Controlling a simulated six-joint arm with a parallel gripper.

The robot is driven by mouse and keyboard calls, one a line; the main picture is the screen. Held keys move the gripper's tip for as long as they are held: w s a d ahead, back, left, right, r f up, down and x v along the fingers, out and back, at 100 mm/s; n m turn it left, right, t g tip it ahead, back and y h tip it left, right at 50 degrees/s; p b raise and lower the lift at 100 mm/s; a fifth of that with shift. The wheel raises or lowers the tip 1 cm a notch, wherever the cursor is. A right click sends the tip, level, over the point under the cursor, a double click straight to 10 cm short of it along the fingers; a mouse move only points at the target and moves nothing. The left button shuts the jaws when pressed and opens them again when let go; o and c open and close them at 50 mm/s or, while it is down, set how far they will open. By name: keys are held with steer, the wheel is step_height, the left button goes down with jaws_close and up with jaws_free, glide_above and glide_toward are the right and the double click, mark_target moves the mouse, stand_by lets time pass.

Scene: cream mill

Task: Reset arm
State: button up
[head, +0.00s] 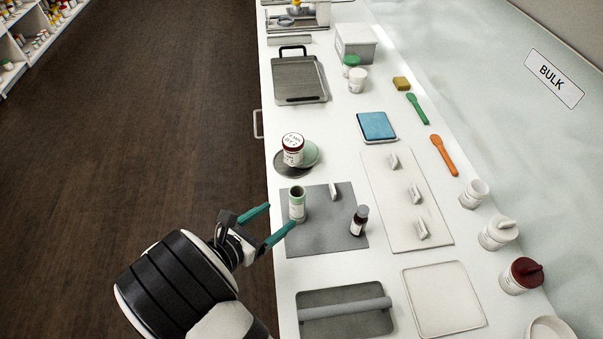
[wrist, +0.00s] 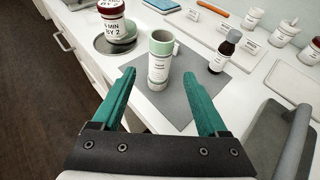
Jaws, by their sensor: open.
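My gripper (head: 268,222) is open and empty, with its two teal fingers apart; it also shows in the wrist view (wrist: 164,95). It is at the left edge of the counter. A white jar with a green rim and an open top (head: 297,206) stands upright on the grey mat (head: 325,238), just beyond the fingertips. In the wrist view the jar (wrist: 159,66) stands ahead between the fingers' lines, and I cannot tell how far off it is.
A red-lidded jar (head: 292,150) sits on a round dark plate (head: 293,171) behind. A grey tray with a bar (head: 345,310) lies in front. The floor (head: 150,120) left of the counter is clear.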

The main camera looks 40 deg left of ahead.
steer(key=w+d+r+m+g+h, duration=0.2)
steer(key=d+r+m, duration=0.1)
steer(key=d+m, duration=0.3)
steer(key=w+d+r+m+g+h, duration=0.2)
steer(key=w+d+r+m+h, duration=0.15)
steer(key=d, duration=0.55)
steer(key=w+d+r+m+g+h, duration=0.2)
steer(key=d+r+m+g, duration=0.1)
steer(key=d+m, duration=0.35)
steer(key=s+d+r+m+g+y, duration=0.25)
steer(key=s+d+m+g, duration=0.55)
steer(key=d+m, duration=0.6)
steer(key=s+r+m+y, duration=0.1)
steer(key=s+m+y, duration=0.5)
steer(key=s+m, duration=0.3)
steer(key=shift+s+r+m+t, duration=0.2)
steer(key=shift+r+m+t, duration=0.15)
steer(key=shift+m, duration=0.35)
steer(key=shift+d, duration=0.1)
